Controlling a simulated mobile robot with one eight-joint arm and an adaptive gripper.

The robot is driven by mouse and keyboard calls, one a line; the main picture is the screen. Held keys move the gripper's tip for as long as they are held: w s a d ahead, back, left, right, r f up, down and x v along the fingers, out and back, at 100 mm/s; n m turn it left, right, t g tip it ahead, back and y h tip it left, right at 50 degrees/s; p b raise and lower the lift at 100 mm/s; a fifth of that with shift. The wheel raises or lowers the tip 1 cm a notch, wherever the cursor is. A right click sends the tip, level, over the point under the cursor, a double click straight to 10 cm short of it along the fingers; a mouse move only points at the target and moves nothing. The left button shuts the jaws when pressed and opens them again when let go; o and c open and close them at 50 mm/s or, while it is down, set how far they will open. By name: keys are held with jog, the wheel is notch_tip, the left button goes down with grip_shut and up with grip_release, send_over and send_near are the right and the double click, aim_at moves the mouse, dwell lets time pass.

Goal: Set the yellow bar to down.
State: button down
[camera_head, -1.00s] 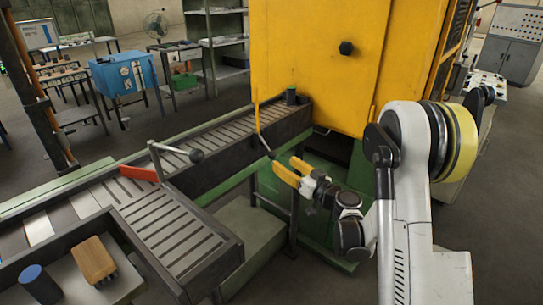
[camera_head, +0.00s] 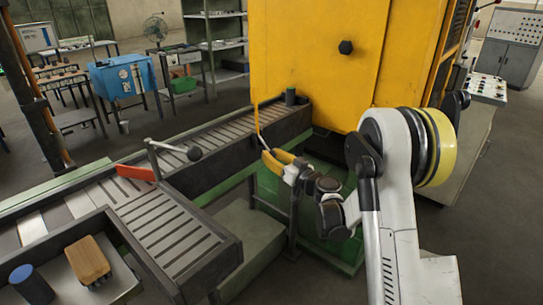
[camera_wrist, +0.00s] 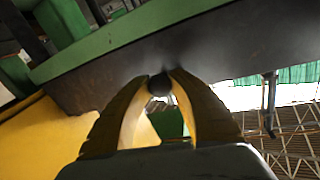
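The yellow bar (camera_head: 257,118) is thin and stands upright, close to the yellow furnace front and beside the roller conveyor. Its lower end runs down to my gripper (camera_head: 269,156). My gripper has yellow fingers and reaches in from the right, beside the conveyor's dark side wall. In the wrist view the two fingers (camera_wrist: 159,82) stand apart with a gap between them. A dark round knob (camera_wrist: 159,85) shows in line with the gap at the fingertips; a firm grip on it is not visible. The bar itself is hard to make out in the wrist view.
The yellow furnace (camera_head: 315,55) stands behind the gripper.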

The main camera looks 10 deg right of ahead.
jog(key=r+g+h+p, duration=0.2)
jog(key=r+g+p, duration=0.1)
jog(key=p, duration=0.2)
jog(key=s+r+n+g+h+p, duration=0.1)
jog(key=r+g+h+p, duration=0.1)
jog(key=p, duration=0.4)
jog(key=d+r+g+h+p, duration=0.1)
jog(key=r+g+h+p, duration=0.1)
jog(key=r+g+p, duration=0.2)
jog(key=shift+s+n+g+p, duration=0.15)
jog(key=shift+n+g+p, duration=0.25)
jog(key=shift+g+p, duration=0.6)
jog(key=r+g+h+p, duration=0.1)
jog(key=w+r+g+h+p, duration=0.1)
jog(key=p, duration=0.1)
jog(key=shift+w+a+r+g, duration=0.1)
jog(key=shift+a+r+g, duration=0.05)
jog(key=shift+a+g, duration=0.25)
jog(key=shift+w+a+r, duration=0.1)
jog(key=shift+r, duration=0.1)
jog(key=shift+w+a+r+p, duration=0.1)
jog(key=shift+w+p, duration=0.05)
jog(key=shift+p, duration=0.15)
jog(key=c, duration=1.1)
grip_release()
jog(key=shift+c, duration=0.2)
